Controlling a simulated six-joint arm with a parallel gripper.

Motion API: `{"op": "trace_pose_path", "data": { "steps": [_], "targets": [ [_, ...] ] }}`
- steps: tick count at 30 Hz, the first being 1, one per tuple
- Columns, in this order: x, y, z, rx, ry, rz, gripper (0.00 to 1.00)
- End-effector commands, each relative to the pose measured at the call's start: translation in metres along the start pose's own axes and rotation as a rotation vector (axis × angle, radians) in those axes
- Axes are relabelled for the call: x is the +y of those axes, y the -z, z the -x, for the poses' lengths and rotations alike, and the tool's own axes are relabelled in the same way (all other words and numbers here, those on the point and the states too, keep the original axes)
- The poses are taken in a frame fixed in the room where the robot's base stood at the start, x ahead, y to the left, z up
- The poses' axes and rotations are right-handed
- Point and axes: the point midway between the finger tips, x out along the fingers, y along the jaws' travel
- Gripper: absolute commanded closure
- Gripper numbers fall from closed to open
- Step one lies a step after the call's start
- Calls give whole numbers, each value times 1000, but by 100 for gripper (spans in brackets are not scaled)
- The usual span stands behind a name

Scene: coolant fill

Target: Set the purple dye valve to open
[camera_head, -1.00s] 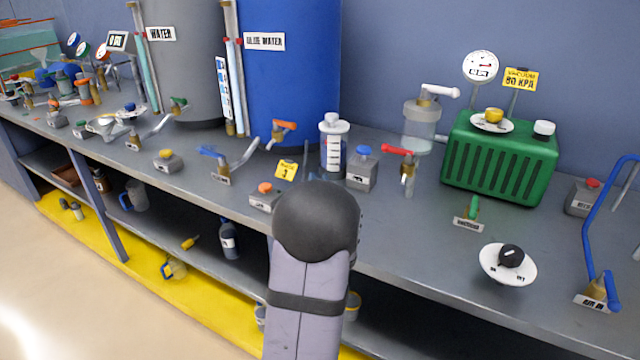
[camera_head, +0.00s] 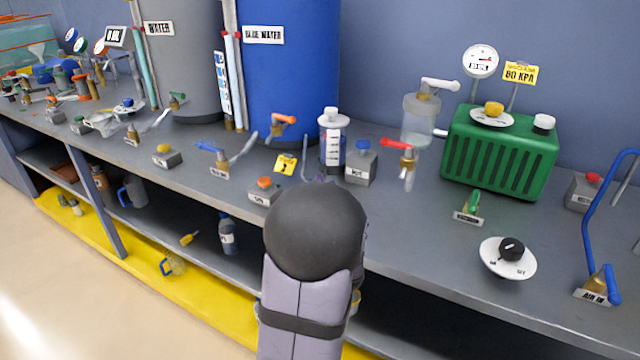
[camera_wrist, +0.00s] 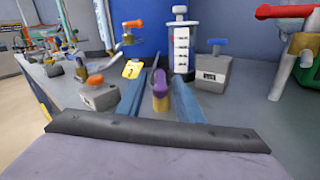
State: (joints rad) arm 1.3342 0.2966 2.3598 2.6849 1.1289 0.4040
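The purple dye valve (camera_wrist: 160,84) shows in the wrist view, with a purple handle on a brass body and a grey spout behind it. The handle points roughly toward the wrist camera. My gripper (camera_wrist: 158,78) is open, with one blue-grey finger on each side of the valve. Gaps show between the fingers and the handle; I cannot tell whether either finger touches it. In the head view my own arm hides most of the valve and gripper.
A grey block with an orange knob (camera_wrist: 94,92) and a yellow tag (camera_wrist: 132,69) stand to the left. A white-capped syringe-like cylinder (camera_wrist: 181,45) stands behind, a blue-knobbed block (camera_wrist: 214,70) to the right. A red-handled valve (camera_wrist: 298,40) is farther right.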

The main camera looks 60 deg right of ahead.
Motion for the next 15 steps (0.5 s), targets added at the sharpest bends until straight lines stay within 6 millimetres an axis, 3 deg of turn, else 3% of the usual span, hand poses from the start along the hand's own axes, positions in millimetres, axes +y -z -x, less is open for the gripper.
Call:
{"op": "trace_pose_path", "data": {
  "steps": [6, 15],
  "targets": [
    [0, 0, 14, -1, -1, 0, 67],
    [0, 0, 14, -1, -1, 0, 67]
  ]
}}
